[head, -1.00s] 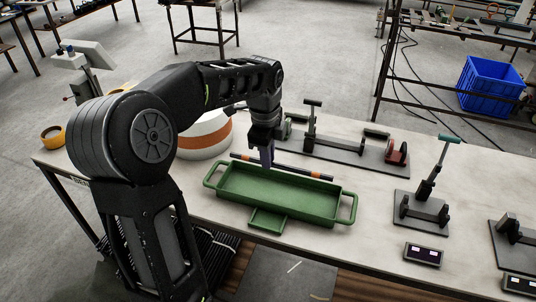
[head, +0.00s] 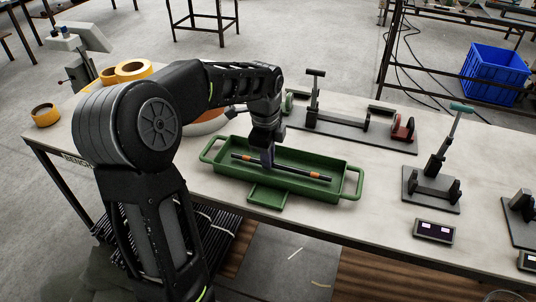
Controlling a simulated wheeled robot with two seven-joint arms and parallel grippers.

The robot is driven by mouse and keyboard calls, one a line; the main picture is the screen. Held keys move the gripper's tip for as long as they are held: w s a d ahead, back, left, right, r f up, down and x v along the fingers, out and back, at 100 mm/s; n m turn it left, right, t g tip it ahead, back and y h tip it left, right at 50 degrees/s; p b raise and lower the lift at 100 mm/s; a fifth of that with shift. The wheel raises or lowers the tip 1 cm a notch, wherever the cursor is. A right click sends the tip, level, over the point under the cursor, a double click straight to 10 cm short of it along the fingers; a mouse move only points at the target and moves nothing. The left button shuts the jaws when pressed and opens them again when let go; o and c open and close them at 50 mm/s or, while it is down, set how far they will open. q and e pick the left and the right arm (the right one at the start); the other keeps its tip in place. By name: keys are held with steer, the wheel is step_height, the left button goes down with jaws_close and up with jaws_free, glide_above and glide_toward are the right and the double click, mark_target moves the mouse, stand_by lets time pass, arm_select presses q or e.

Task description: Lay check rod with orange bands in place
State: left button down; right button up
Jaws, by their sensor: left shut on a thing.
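The check rod (head: 290,170), dark with orange bands near its ends, lies lengthwise over the inside of the green tray (head: 348,182). My left gripper (head: 268,162) comes down from above and is shut on the rod left of its middle. The gripper hides a short stretch of the rod. I cannot tell whether the rod touches the tray floor or hangs just above it. My right gripper is out of view.
Behind the tray, a dark fixture plate (head: 345,132) carries posts and a red part (head: 403,129). To the right stand a clamp fixture (head: 432,188) and a small display (head: 434,231). Yellow tape rolls (head: 133,69) lie at the back left. Bare tabletop lies between tray and fixtures.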

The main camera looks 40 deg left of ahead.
arm_select(q)
steer(key=shift+f, duration=0.25)
stand_by(0.5)
steer(key=c, duration=1.4)
jaws_free()
steer(key=shift+o, duration=0.2)
step_height(320, 180, up, 8)
steer(key=shift+s+d+b, duration=0.15)
steer(key=shift+s+b, duration=0.15)
steer(key=shift+s, duration=0.1)
steer(key=shift+f, duration=0.15)
